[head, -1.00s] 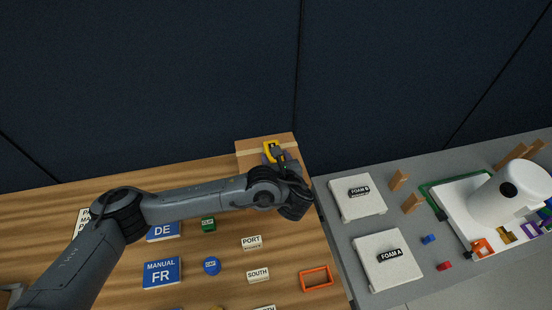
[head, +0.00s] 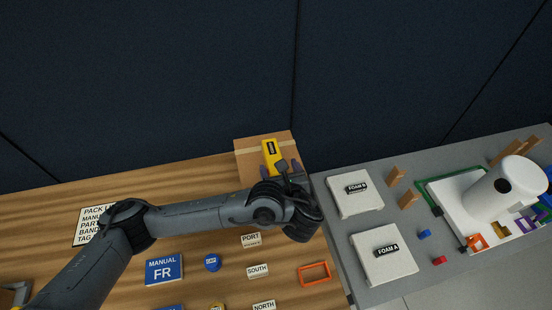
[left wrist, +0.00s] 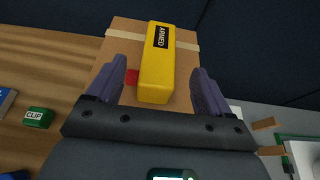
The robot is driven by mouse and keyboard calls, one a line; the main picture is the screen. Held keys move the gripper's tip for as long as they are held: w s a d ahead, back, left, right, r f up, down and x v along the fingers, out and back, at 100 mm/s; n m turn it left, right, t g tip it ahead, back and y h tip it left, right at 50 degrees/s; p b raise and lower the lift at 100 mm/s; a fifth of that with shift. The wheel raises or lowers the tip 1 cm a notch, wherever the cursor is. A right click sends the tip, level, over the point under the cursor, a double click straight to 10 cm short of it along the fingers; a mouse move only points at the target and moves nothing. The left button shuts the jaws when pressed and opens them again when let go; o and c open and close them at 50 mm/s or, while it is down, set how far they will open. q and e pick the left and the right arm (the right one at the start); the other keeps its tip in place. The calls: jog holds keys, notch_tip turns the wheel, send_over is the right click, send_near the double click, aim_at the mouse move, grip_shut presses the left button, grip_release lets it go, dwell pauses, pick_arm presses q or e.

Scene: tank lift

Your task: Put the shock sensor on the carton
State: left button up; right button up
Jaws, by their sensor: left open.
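The shock sensor is a yellow block with a black "ARMED" label. In the left wrist view the shock sensor (left wrist: 155,85) lies on top of the brown carton (left wrist: 112,48), with a red bit at its left side. In the head view the shock sensor (head: 268,152) sits on the carton (head: 248,158) at the back edge of the wooden table. My left gripper (left wrist: 160,80) is open, its purple fingers on either side of the sensor with gaps. It also shows in the head view (head: 282,166). My right gripper is not in view.
White foam blocks B (head: 353,201) and A (head: 398,258) lie on the grey table to the right. A white cylinder (head: 502,190) lies beyond.

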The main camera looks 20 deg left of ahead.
pick_arm(q)
jog(key=p+v, duration=0.1)
jog(key=v, duration=0.4)
dwell(0.5)
